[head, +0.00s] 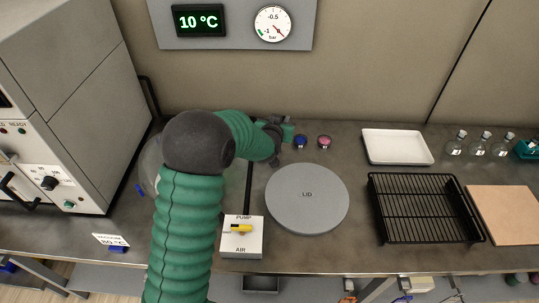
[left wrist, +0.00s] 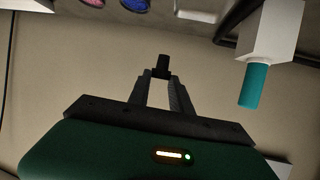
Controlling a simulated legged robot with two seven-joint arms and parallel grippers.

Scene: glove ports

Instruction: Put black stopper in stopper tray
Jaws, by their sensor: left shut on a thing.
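My left gripper (head: 280,122) is above the back of the bench, near the wall, and looks small in the head view. In the left wrist view its two fingers (left wrist: 162,85) are shut on a small black stopper (left wrist: 163,65), held at the fingertips and clear of any surface. A shallow white tray (head: 397,147) lies empty on the bench to the right of the gripper. No label shows on it, so I cannot tell whether it is the stopper tray. My right gripper is in neither view.
A blue stopper-like piece (head: 300,141) and a pink one (head: 324,142) stand right of the gripper. A teal cylinder on a white block (left wrist: 260,85) is close by. A round grey lid (head: 307,198), a black rack (head: 424,208) and several small bottles (head: 478,145) occupy the bench.

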